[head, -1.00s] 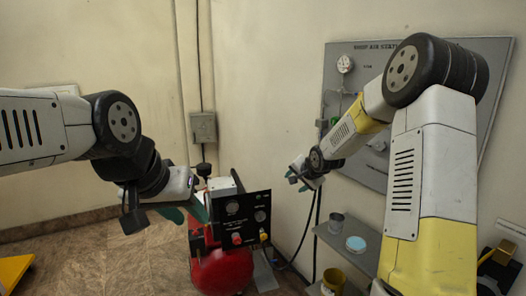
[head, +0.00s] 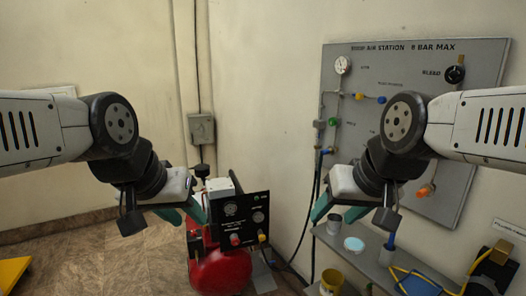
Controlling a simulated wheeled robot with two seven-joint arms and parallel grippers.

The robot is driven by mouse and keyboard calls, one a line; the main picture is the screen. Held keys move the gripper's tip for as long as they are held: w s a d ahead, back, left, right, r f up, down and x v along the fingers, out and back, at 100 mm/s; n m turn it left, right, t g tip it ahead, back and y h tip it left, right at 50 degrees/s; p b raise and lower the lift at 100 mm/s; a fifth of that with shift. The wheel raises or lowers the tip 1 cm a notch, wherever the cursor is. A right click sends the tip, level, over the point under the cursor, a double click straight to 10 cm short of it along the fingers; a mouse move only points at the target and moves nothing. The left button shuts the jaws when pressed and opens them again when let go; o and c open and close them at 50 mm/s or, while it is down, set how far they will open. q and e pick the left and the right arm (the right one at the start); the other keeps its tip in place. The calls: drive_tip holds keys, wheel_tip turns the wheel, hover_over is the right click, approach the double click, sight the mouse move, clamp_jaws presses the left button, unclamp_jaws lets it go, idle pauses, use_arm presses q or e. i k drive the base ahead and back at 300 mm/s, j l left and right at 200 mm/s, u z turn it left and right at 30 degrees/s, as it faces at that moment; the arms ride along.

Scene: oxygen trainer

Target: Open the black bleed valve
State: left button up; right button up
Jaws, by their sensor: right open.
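The black bleed valve (head: 455,74) is a round black knob at the upper right of the grey wall panel (head: 475,176), beside the printed word BLEED. No gripper touches it. My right gripper (head: 318,214) is in front of the panel's lower left, well below and left of the knob. Its teal fingers are apart and empty. My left gripper (head: 200,214) is at the left, in front of the compressor, far from the panel. Its teal fingers overlap the compressor in the view, and their gap is not clear.
A red compressor (head: 221,272) with a black control box (head: 240,218) stands on the floor. A gauge (head: 342,65), blue, green and orange valves are on the panel. A grey shelf (head: 338,245) below holds a cup, a blue-topped tin and a yellow hose (head: 436,283).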

sight(454, 75)
drive_tip(key=z, duration=1.4)
